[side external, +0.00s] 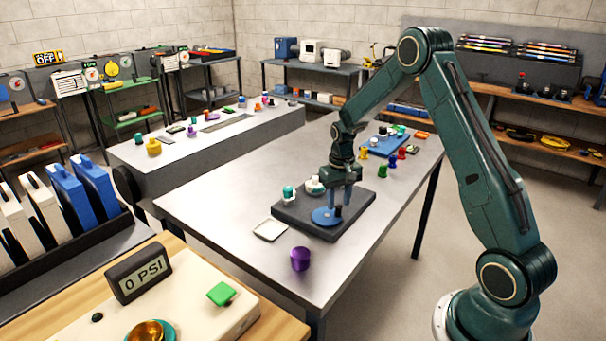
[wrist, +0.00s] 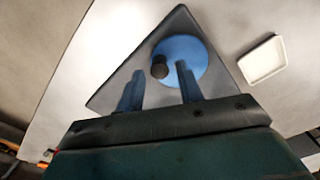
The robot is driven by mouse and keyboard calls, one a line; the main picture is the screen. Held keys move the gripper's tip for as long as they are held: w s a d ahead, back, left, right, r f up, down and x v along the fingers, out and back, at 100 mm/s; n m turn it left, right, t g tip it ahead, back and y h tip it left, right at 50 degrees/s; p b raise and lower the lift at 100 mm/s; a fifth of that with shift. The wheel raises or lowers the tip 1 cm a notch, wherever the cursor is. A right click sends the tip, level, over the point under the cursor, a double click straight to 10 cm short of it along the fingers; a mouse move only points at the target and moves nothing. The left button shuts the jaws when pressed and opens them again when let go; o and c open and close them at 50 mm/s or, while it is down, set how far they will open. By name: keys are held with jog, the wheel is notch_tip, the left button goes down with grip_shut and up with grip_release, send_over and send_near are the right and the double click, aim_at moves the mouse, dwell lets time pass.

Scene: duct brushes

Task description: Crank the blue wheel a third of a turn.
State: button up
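The blue wheel (side external: 322,216) is a flat disc lying on a dark grey base plate (side external: 355,222) on the metal table. In the wrist view the wheel (wrist: 190,50) shows a dark round crank knob (wrist: 160,70) near its rim. My gripper (side external: 338,202) points down over the wheel with its blue fingers apart. I cannot tell whether either finger touches the wheel's face.
A white tray (side external: 270,229) and a purple cup (side external: 300,259) stand near the plate. Several coloured pegs and a blue board (side external: 385,146) lie farther back.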

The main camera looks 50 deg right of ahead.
jog(key=shift+r, duration=2.15)
jog(key=shift+a+r, duration=0.35)
jog(key=shift+r, duration=0.2)
jog(key=s+a+r+n+t, duration=0.1)
jog(key=s+a+r, duration=0.3)
jog(key=a+r, duration=0.3)
jog(key=s+a+r+n+t, duration=0.2)
jog(key=s+a+r, duration=0.35)
jog(key=r, duration=0.25)
jog(key=s+a+r+n+t, duration=0.1)
jog(key=s+a+r, duration=0.1)
jog(key=s+a, duration=0.2)
jog(key=s+a+r+n+t, duration=0.1)
jog(key=s+a, duration=0.3)
jog(key=s, duration=0.7)
jog(key=shift+a+r+n+t, duration=0.2)
jog(key=shift+r+n+t, duration=0.15)
jog(key=shift+n, duration=0.15)
